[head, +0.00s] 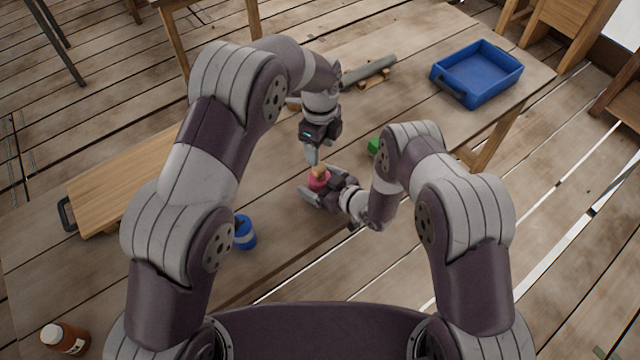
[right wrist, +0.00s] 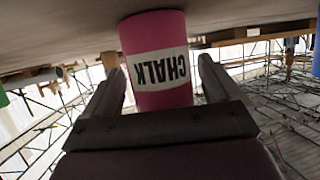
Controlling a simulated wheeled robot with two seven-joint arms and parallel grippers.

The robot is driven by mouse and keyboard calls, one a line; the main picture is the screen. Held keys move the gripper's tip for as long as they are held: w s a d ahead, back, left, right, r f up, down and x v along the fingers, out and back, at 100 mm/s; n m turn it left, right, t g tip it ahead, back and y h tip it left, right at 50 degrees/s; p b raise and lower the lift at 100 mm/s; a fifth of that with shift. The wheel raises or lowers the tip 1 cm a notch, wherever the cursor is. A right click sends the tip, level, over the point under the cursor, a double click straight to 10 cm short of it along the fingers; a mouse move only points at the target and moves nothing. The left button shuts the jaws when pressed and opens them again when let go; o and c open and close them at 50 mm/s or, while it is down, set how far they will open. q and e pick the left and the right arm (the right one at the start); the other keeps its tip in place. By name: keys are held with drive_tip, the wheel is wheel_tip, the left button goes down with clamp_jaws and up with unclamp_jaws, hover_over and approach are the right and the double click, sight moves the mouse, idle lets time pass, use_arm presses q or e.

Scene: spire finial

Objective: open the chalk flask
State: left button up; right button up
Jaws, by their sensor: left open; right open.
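The chalk flask (head: 317,181) is pink and stands upright on the table, with a tan stopper (head: 320,170) on top. In the right wrist view the flask (right wrist: 158,65) appears upside down, with its white CHALK label facing the camera. My right gripper (head: 320,184) is open low at the flask, one finger on each side; in the right wrist view (right wrist: 161,75) gaps show beside the flask. My left gripper (head: 314,158) is open and points down from above, its fingertips close to the stopper. I cannot tell whether they touch it.
A blue jar (head: 245,233) and a wooden board (head: 125,185) are to the left. A green object (head: 374,146) is partly hidden by my right arm. A grey cylinder (head: 368,73) lies on a wooden cradle. A blue tray (head: 478,74) stands far right. A brown bottle (head: 68,340) is lower left.

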sight(319, 170)
use_arm(q)
drive_tip(key=shift+a, duration=0.2)
use_arm(e)
drive_tip(key=shift+a, duration=0.15)
drive_tip(key=c, duration=1.5)
use_arm(q)
drive_tip(key=shift+o, duration=0.9)
drive_tip(key=shift+r, duration=0.15)
use_arm(e)
drive_tip(key=shift+c, duration=0.2)
use_arm(q)
drive_tip(key=shift+w+r+n, duration=0.3)
drive_tip(key=shift+r, duration=0.25)
drive_tip(key=f+n, duration=0.3)
drive_tip(key=n, duration=0.6)
drive_tip(key=f+n, duration=0.3)
drive_tip(key=n, duration=0.6)
drive_tip(key=f+n, duration=0.3)
drive_tip(key=n, duration=0.7)
drive_tip(key=shift+s+a+f, duration=0.1)
drive_tip(key=shift+s, duration=0.1)
